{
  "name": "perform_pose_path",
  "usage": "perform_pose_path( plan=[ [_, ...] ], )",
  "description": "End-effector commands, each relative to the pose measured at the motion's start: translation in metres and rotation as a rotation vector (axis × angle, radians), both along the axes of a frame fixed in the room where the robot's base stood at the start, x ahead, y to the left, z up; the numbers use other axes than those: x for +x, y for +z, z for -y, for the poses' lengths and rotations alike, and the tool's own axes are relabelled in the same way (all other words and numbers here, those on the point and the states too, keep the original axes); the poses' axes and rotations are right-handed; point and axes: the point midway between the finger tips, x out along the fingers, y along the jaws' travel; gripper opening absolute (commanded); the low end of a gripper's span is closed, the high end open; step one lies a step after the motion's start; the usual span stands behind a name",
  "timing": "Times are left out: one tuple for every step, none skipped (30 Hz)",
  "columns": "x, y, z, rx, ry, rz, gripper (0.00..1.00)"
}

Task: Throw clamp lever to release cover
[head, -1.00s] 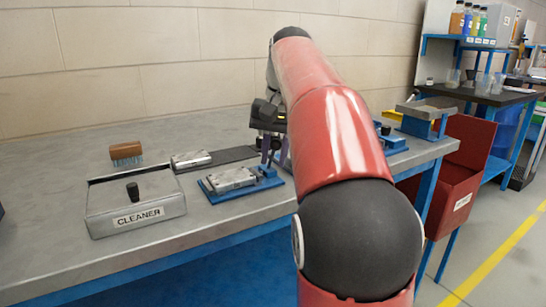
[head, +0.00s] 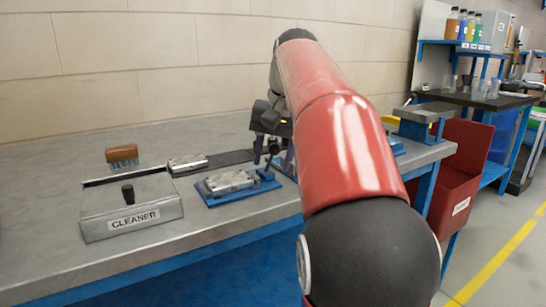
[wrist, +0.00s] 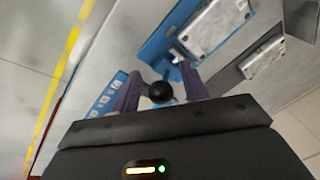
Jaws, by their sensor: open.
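A metal cover (head: 228,181) lies on a blue clamp fixture (head: 212,202) near the bench's front edge. In the wrist view the cover (wrist: 214,22) sits at the top, with the fixture's blue base (wrist: 160,48) beside it. The clamp lever's round black knob (wrist: 161,92) shows between my gripper's two purple fingers (wrist: 159,70), with space on both sides. In the head view my open gripper (head: 273,164) is at the fixture's right end. My arm and gripper partly hide the lever there; contact with it cannot be seen.
A cleaner box (head: 132,208) stands left on the bench, with a brush (head: 122,157) behind it. A second metal part (head: 187,163) lies on a dark strip behind the fixture. A red bin (head: 458,190) stands right. Another blue fixture (head: 425,118) is at the bench's right end.

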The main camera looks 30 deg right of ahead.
Motion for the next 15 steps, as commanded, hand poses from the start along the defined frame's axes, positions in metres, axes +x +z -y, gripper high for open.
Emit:
perform_pose_path(
  plan=[
    [-0.001,0.009,0.001,-0.001,0.0,0.002,0.45],
    [-0.003,0.013,0.001,-0.001,0.0,0.002,0.45],
    [-0.004,0.021,0.002,-0.002,-0.001,0.003,0.45],
    [-0.006,0.026,0.002,-0.001,0.0,0.002,0.45],
    [-0.007,0.032,0.003,-0.002,-0.001,0.003,0.45],
    [-0.009,0.038,0.003,-0.001,0.0,0.002,0.45],
    [-0.01,0.043,0.004,-0.001,0.0,0.002,0.45],
    [-0.011,0.048,0.004,-0.002,-0.001,0.003,0.45],
    [-0.013,0.053,0.004,0.0,-0.001,0.001,0.45],
    [-0.014,0.057,0.005,-0.001,-0.001,0.002,0.45],
    [-0.015,0.06,0.005,0.0,-0.001,0.001,0.45],
    [-0.016,0.064,0.005,0.0,-0.001,0.001,0.45],
    [-0.017,0.066,0.006,0.0,-0.001,0.001,0.45],
    [-0.017,0.068,0.006,0.0,-0.001,0.0,0.45],
    [-0.018,0.069,0.006,0.0,-0.001,0.0,0.45]
  ],
)
